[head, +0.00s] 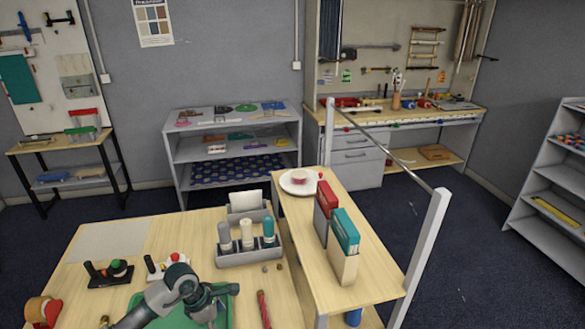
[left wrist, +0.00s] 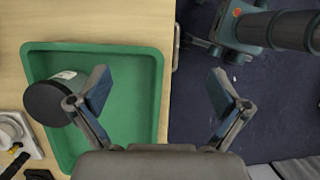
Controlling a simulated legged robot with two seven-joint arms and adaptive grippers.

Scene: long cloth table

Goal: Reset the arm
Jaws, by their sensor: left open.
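My left arm comes in from the bottom left in the head view, with its gripper (head: 216,298) above the green tray (head: 232,312). In the left wrist view my left gripper (left wrist: 160,76) is open with its fingers wide apart, and nothing is between them. The left finger is over the green tray (left wrist: 118,52); the right finger is over the dark floor beyond the table edge. A dark round object (left wrist: 48,103) with a pale label lies at the tray's left side, partly behind the finger.
A grey holder (head: 250,259) with several bottles stands behind the tray. A red twisted stick (head: 263,309) lies right of it. A red-and-wood roll (head: 42,311) is at the left. A side shelf (head: 368,288) holds box files (head: 344,254) and a plate (head: 291,187); a metal rail (head: 385,148) runs above it.

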